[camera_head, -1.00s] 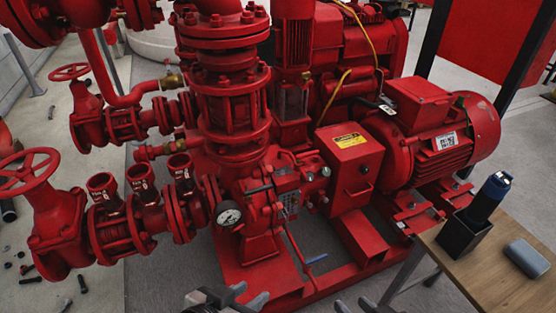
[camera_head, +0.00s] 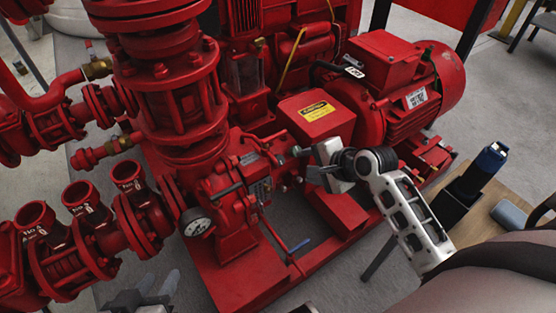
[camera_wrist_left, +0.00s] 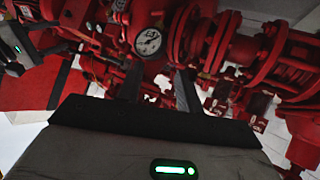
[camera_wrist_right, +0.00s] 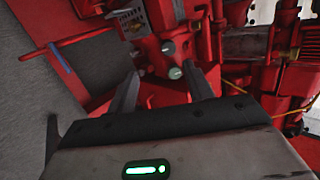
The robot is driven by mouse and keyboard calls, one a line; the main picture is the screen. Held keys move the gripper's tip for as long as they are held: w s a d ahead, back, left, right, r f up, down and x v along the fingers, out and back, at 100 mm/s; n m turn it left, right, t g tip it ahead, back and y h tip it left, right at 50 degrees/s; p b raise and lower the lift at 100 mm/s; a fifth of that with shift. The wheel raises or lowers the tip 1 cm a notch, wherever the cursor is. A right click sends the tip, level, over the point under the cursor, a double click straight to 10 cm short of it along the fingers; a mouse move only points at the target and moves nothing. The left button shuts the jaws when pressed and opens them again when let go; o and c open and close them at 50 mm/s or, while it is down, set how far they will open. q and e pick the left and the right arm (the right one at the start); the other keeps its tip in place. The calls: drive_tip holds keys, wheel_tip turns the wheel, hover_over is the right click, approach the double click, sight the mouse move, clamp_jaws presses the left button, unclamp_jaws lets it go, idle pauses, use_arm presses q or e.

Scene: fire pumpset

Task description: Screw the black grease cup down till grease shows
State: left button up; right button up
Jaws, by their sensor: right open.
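Several small round caps sit on the red pump's bearing housing. In the right wrist view a dark grey cap (camera_wrist_right: 168,47) is above a grey-green cap (camera_wrist_right: 175,73); I cannot tell for sure which is the black grease cup. A pale cap (camera_head: 297,150) on the same housing shows in the head view. No grease is visible. My right gripper (camera_wrist_right: 163,85) is open and empty, its fingers pointing at the caps, the grey-green one between them in the picture. In the head view it (camera_head: 312,163) is beside the housing. My left gripper (camera_head: 158,285) is open and empty at the bottom edge.
A pressure gauge (camera_head: 196,222) is on the pump, and in front of my left gripper in its wrist view (camera_wrist_left: 147,42). A red box with a yellow label (camera_head: 316,112) stands behind my right gripper. A wooden table (camera_head: 480,218) with a black holder is at right.

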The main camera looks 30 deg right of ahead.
sight(280, 160)
drive_tip(key=w+f+b, duration=0.2)
drive_tip(key=w+f, duration=0.1)
drive_tip(key=w, duration=0.1)
drive_tip(key=w+a+f+m+b, duration=0.1)
drive_tip(key=w+f+b, duration=0.2)
drive_tip(key=w, duration=0.1)
drive_tip(key=w+f+m+b, duration=0.1)
drive_tip(key=w+f+b, duration=0.1)
drive_tip(key=w+f, duration=0.1)
drive_tip(key=shift+w+a+f+b, duration=0.2)
drive_tip(key=shift+w+f+b, duration=0.1)
drive_tip(key=shift+w, duration=0.1)
use_arm(q)
drive_tip(key=r+t+h, duration=0.1)
drive_tip(key=d+r+t, duration=0.1)
drive_tip(key=d+r+t+h, duration=0.1)
drive_tip(key=r, duration=0.1)
drive_tip(key=shift+w+r+n+h, duration=0.1)
drive_tip(key=shift+w+n+h, duration=0.2)
use_arm(e)
drive_tip(key=shift+w+a+f, duration=0.1)
drive_tip(key=shift+w+f, duration=0.1)
drive_tip(key=shift+w, duration=0.1)
drive_tip(key=shift+m, duration=0.3)
drive_tip(key=c, duration=1)
